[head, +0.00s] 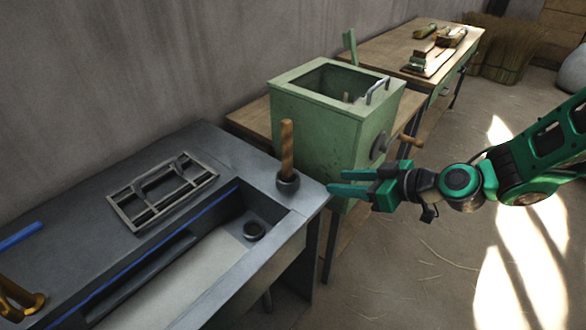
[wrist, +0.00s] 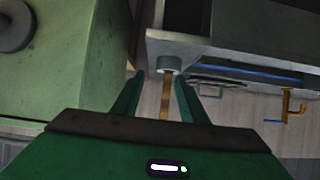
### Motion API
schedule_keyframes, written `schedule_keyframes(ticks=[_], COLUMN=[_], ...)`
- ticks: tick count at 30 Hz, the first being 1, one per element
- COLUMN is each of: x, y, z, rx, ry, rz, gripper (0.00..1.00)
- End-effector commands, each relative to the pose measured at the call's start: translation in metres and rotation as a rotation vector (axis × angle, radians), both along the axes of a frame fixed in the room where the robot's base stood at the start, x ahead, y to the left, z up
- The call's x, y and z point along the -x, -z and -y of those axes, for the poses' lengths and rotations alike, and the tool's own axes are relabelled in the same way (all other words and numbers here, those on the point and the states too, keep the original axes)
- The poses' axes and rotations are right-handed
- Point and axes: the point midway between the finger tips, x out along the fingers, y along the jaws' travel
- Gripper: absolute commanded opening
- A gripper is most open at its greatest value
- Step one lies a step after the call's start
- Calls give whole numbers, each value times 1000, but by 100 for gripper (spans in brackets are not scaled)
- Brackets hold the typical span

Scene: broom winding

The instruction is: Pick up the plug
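The plug (head: 287,158) appears to be the upright wooden handle with a dark round base, standing on the right corner of the grey bench (head: 232,153). In the wrist view, which looks upside down, the plug (wrist: 168,65) shows between and beyond my fingers. My gripper (head: 331,182) is level with the plug's base in the head picture, just to its right, with its fingers pointing left. It is open and empty, and the wrist view also shows the gap between its fingers (wrist: 158,92). A gap separates the fingertips from the plug.
A dark round fitting (head: 254,230) lies in the bench's sunken trough. A metal rack (head: 163,190) lies behind the trough. A green box (head: 325,130) with a side crank stands close behind my gripper. A wooden table (head: 385,52) is farther back. Open floor lies to the right.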

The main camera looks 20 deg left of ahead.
Motion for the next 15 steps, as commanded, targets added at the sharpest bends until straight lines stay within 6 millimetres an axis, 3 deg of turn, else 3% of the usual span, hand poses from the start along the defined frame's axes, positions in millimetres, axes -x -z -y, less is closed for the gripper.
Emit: schedule_keyframes(ticks=[1, 3, 9, 15], x=[3, 3, 2, -7], y=[-2, -8, -19, -13], z=[-18, -36, -61, -85], rx=[-49, -106, -187, -195], ry=[-15, -19, -13, -13], rz=[18, 48, 90, 97], gripper=[39, 39, 39, 39])
